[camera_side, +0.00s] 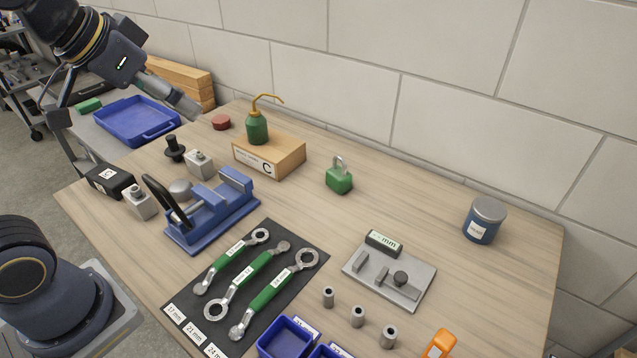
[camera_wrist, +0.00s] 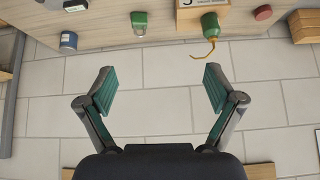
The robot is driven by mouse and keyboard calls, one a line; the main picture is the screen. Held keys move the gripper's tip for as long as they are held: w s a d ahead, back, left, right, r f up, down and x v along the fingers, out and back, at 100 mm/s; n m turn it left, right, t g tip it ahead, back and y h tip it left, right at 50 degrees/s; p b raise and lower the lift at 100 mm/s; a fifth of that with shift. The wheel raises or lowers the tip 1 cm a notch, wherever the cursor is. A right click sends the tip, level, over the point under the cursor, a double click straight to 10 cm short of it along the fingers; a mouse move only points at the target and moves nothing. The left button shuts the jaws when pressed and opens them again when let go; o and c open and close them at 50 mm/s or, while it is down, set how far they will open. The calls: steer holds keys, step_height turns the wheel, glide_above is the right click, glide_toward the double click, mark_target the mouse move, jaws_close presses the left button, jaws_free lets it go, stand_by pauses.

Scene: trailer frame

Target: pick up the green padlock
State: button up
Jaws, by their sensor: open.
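The green padlock (camera_side: 339,179) stands on the wooden table, right of the cardboard box, with its grey shackle upward. It also shows in the wrist view near the top (camera_wrist: 139,22), beyond my fingertips. My gripper (camera_wrist: 157,88) is open, with its two fingers wide apart and nothing between them. In the side view my gripper (camera_side: 190,108) is at the upper left, above the table's far left corner and well away from the padlock.
A green oil can (camera_side: 257,129) stands on a cardboard box (camera_side: 284,157) left of the padlock. A blue clamp fixture (camera_side: 212,211), wrenches on a black mat (camera_side: 313,245), a grey plate (camera_side: 408,287) and a blue tin (camera_side: 482,226) surround it. Bare table lies around the padlock; a wall rises behind.

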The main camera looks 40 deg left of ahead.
steer(key=w+d+r, duration=0.2)
steer(key=w, duration=0.7)
steer(key=m+g+h, duration=0.1)
steer(key=m+g, duration=0.1)
steer(key=g, duration=0.1)
glide_above(339, 172)
steer(key=s+a, duration=0.2)
steer(key=s, duration=0.4)
step_height(339, 172, down, 18)
steer(key=x, duration=0.9)
steer(key=shift+w+d+f, duration=0.15)
steer(key=shift+w+f, duration=0.15)
steer(key=x, duration=0.5)
steer(key=shift+w+d+f, duration=0.2)
steer(key=shift+f, duration=0.15)
steer(key=c, duration=1.6)
